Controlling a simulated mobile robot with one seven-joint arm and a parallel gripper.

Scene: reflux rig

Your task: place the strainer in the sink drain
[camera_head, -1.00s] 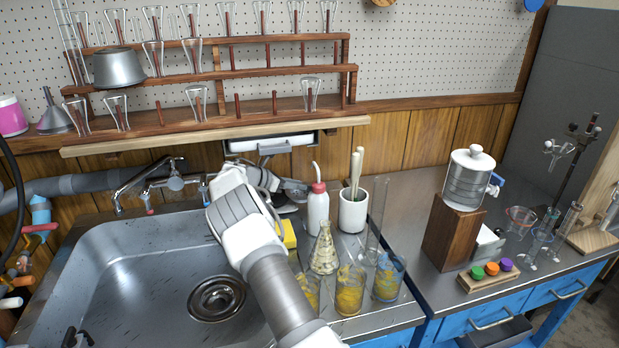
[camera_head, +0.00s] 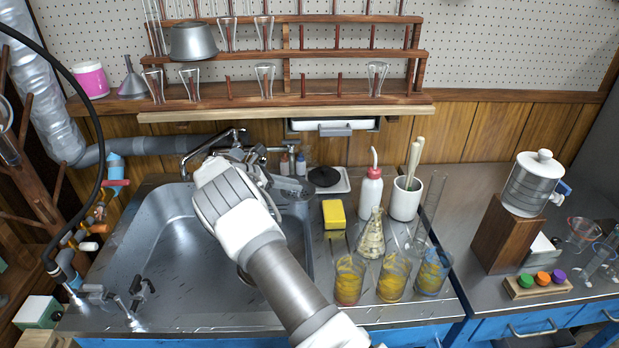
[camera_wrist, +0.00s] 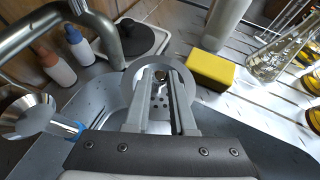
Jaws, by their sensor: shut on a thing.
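The strainer (camera_wrist: 158,98) is a shiny metal cup with a wide rim and small holes, with a small knob in the middle. My gripper (camera_wrist: 160,78) is shut on its knob, and the fingers cover part of it. In the head view my gripper (camera_head: 272,178) and the strainer (camera_head: 294,190) are at the back right of the steel sink (camera_head: 160,262), near its rim. The sink drain (camera_head: 243,274) is mostly hidden behind my arm, with only its left edge showing.
The faucet (camera_head: 208,148) stands behind the sink, close to my gripper. A black stopper (camera_head: 323,176), a yellow sponge (camera_head: 334,213), a wash bottle (camera_head: 371,190) and an Erlenmeyer flask (camera_head: 371,236) stand to the right. The sink basin's left part is clear.

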